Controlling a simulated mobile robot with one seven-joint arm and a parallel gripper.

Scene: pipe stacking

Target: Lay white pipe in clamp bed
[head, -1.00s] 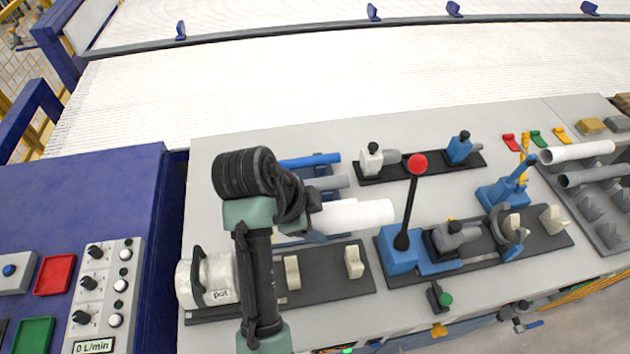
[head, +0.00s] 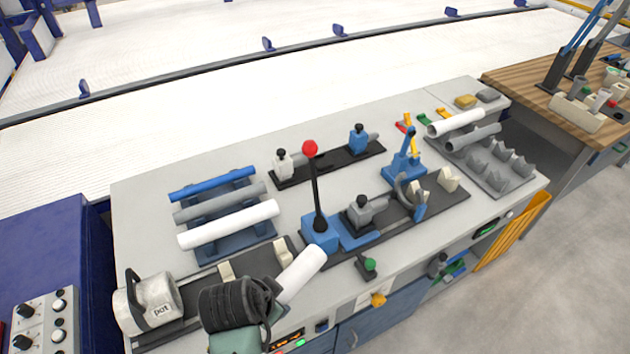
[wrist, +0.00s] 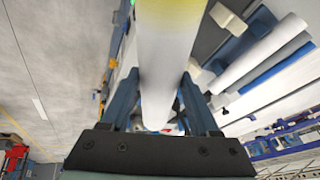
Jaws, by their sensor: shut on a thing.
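My gripper (wrist: 163,95) is shut on a white pipe (wrist: 165,50); its blue fingers lie on both sides of the pipe in the wrist view. In the head view this pipe (head: 302,274) sticks out from my dark wrist over the bench's front part, and the fingertips are hidden. A dark clamp base (head: 455,196) carries a grey toggle clamp (head: 366,211), a curved grey jaw (head: 404,190) and cream blocks (head: 449,179). A second dark base on the left has cream blocks (head: 226,271) and a white pot (head: 158,303). I cannot tell which is the clamp bed.
A rack left of centre holds blue (head: 212,183), grey (head: 220,203) and white (head: 228,225) pipes. A red-knobbed lever (head: 315,190) stands upright beside the held pipe. A grey tray (head: 490,175) with pipes is at the right. Small clamps (head: 357,140) stand behind.

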